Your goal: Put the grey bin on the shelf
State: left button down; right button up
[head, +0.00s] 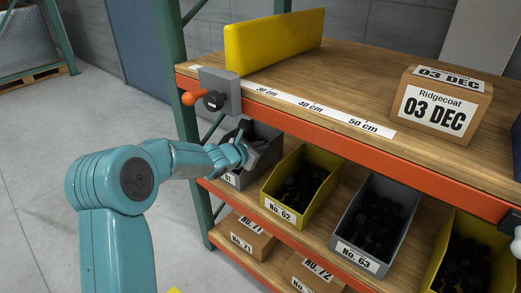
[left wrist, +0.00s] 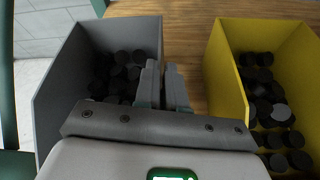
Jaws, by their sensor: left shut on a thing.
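The grey bin (head: 262,131), its label ending in 61, is at the left end of the middle shelf (head: 335,195), left of a yellow bin. My left gripper (head: 252,153) is over it and hides part of it. In the left wrist view the grey bin (left wrist: 62,82) holds several black round pieces. There my left gripper (left wrist: 164,86) is shut at the bin's right wall, on the side facing the yellow bin (left wrist: 237,82). I cannot tell whether the grey bin's base rests fully on the board. My right gripper is not in view.
Yellow bin No. 62 (head: 270,187) and grey bin No. 63 (head: 350,222) stand to the right. The orange upper shelf beam (head: 300,112) runs above. A grey block with an orange knob (head: 194,97) is on the post side. Boxes (head: 245,232) fill the lowest shelf.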

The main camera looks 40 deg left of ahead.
pick_arm(q)
jog(key=c, duration=1.2)
grip_release()
jog(key=shift+f, duration=0.1)
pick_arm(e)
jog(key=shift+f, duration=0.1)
